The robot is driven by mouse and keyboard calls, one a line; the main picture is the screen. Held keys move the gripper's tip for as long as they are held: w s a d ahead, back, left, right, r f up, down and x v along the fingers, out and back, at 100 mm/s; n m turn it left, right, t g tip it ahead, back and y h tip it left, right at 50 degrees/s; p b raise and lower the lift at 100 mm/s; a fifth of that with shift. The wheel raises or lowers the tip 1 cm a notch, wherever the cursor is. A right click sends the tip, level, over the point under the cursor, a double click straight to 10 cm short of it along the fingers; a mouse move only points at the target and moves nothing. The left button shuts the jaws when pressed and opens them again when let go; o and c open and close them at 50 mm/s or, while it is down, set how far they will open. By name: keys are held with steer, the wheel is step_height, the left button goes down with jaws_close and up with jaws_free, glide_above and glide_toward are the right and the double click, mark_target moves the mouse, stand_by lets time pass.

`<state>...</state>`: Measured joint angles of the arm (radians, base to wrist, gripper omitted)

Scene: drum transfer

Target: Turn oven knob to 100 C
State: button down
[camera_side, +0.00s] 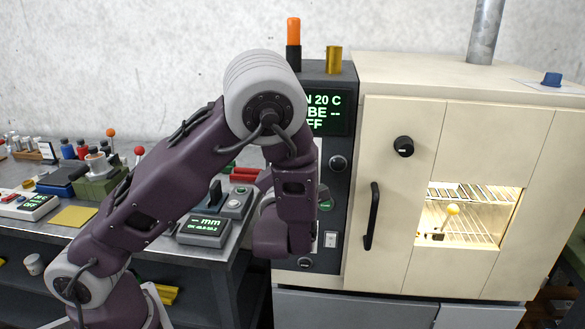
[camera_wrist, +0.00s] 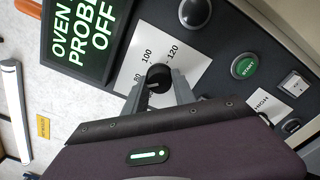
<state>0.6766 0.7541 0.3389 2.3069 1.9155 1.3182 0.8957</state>
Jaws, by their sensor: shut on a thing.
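In the wrist view, the oven knob (camera_wrist: 158,77) is a small black round knob on a white dial plate (camera_wrist: 188,60) marked 80, 100 and 120. My gripper (camera_wrist: 158,90) has one finger on each side of the knob and is shut on it. I cannot clearly tell where the knob's pointer aims. The display (camera_wrist: 88,38) reads OVEN, PROBE and OFF, partly cut off. In the side view the display (camera_side: 326,112) shows 20 C. There my arm hides the oven knob and my fingertips.
A black round fitting (camera_wrist: 195,12), a green START button (camera_wrist: 244,66) and a white switch (camera_wrist: 294,85) sit near the dial. The cream oven (camera_side: 400,270) has a black door handle (camera_side: 371,215). A cluttered bench (camera_side: 150,215) stands at left.

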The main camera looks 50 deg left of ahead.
steer(key=m, duration=1.3)
steer(key=shift+m, duration=0.3)
stand_by(0.5)
steer(key=c, duration=1)
jaws_free()
steer(key=shift+r, duration=0.1)
steer(key=shift+c, duration=0.2)
